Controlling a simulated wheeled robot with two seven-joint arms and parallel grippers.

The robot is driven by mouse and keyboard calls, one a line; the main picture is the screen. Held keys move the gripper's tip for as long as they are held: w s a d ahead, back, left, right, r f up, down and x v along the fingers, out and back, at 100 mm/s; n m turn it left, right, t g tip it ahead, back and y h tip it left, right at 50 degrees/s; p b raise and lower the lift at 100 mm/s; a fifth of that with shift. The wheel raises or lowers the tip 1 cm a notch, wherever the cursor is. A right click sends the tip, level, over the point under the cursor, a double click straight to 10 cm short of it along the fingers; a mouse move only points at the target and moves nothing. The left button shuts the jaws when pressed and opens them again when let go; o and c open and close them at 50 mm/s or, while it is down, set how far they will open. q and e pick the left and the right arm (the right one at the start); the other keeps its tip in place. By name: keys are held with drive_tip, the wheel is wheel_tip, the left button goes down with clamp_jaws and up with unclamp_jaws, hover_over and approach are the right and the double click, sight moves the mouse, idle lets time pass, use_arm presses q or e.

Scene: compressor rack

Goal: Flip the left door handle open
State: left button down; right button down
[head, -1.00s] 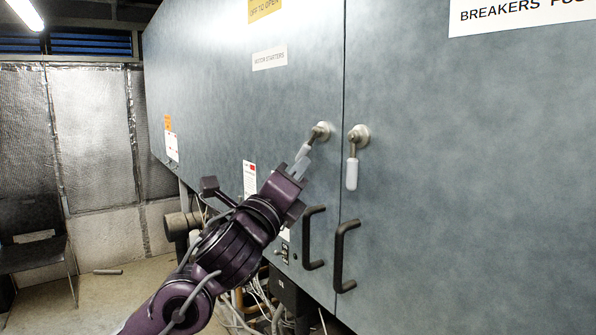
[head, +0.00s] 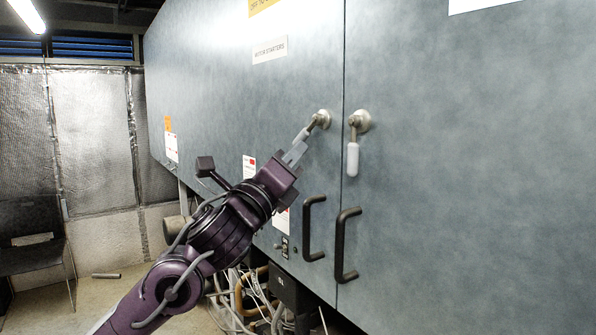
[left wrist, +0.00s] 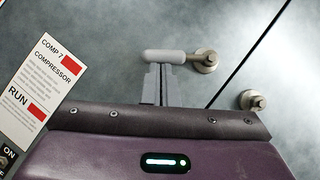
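The left door handle has a round metal mount (head: 318,120) and a pale grip that slants down and left from it. It shows in the left wrist view as a light grey grip (left wrist: 165,56) lying level, left of its mount. My left gripper (head: 295,153) is at the grip's free end. In the left wrist view its narrow grey fingers (left wrist: 161,75) are close together, with their tips against the side of the grip; they do not wrap around it. My right gripper is not in view.
The right door handle (head: 353,155) hangs straight down beyond the door seam. Two black pull handles, the left one (head: 312,228) and the right one (head: 345,246), stick out below. Cables (head: 250,300) hang under the cabinet. A dark chair (head: 32,240) stands far left.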

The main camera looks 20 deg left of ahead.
sight(302, 120)
use_arm(q)
drive_tip(key=m+h+b, duration=0.1)
drive_tip(key=m, duration=0.1)
drive_tip(key=a+m+h+b, duration=0.1)
drive_tip(key=m, duration=0.1)
drive_tip(key=w+m+h+b, duration=0.1)
drive_tip(key=b, duration=0.1)
drive_tip(key=shift+a+r+m+h, duration=0.2)
drive_tip(key=shift+r+m+h, duration=0.15)
drive_tip(key=shift+m+h, duration=0.05)
drive_tip(key=shift+w+a+r+m+g+h+b, duration=0.25)
drive_tip(key=shift+r+m+g+h, duration=0.1)
drive_tip(key=shift+r+m+h, duration=0.25)
drive_tip(key=shift+w+a+r+m+g+h+b, duration=0.25)
drive_tip(key=shift+r+m+g+h, duration=0.15)
drive_tip(key=shift+m, duration=0.3)
drive_tip(key=shift+r, duration=0.15)
